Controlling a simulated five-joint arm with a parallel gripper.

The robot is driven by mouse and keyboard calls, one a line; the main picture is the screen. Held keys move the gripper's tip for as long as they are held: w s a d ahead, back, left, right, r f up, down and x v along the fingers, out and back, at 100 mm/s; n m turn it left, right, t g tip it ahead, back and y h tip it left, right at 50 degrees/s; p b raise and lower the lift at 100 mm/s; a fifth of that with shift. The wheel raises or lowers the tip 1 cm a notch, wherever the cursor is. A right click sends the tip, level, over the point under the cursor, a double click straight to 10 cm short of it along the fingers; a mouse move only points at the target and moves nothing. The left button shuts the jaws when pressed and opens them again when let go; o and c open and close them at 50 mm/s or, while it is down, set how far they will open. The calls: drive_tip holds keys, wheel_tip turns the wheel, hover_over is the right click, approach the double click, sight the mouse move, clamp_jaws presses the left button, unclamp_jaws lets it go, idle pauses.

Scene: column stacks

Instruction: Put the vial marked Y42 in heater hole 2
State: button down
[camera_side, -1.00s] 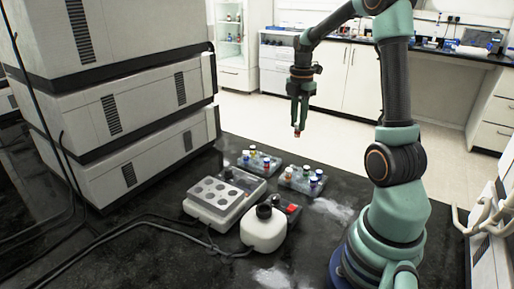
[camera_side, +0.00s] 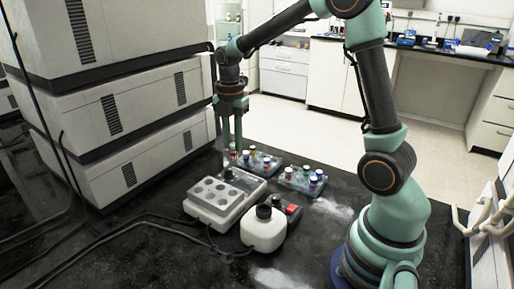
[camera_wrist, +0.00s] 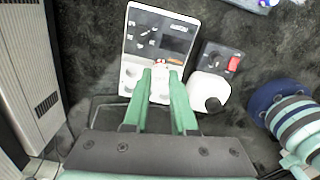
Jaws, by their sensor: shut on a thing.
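My gripper (camera_side: 231,148) is shut on a small vial (camera_side: 233,155) with a reddish top, held in the air behind the heater in the side view. In the wrist view, the green fingers (camera_wrist: 160,75) close around the vial's red and white top (camera_wrist: 159,63), which is seen over the heater. The vial's mark cannot be read. The heater (camera_side: 207,210) is a pale block with several round holes in its top and a dark knob at the back. In the wrist view, the heater (camera_wrist: 137,35) shows a dark panel, and the fingers hide some of its holes.
Two clear racks with several capped vials, a back one (camera_side: 268,171) and a right one (camera_side: 300,187), stand beyond the heater. A white bottle with a black cap (camera_side: 264,232) and a dark box with a red switch (camera_side: 291,209) stand to its right. Stacked instruments (camera_side: 135,115) rise at left.

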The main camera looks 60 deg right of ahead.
drive_tip(key=shift+n, duration=0.6)
drive_tip(key=shift+w+a+f, duration=0.15)
drive_tip(key=shift+a+f, duration=1.3)
drive_tip(key=shift+w+a+f, duration=0.1)
drive_tip(key=shift+a+f, duration=1.3)
drive_tip(key=shift+f, duration=0.05)
drive_tip(key=shift+f, duration=1.2)
drive_tip(key=shift+c, duration=1.6)
unclamp_jaws()
drive_tip(key=shift+r, duration=0.15)
wheel_tip(320, 180, up, 6)
drive_tip(key=shift+f, duration=0.1)
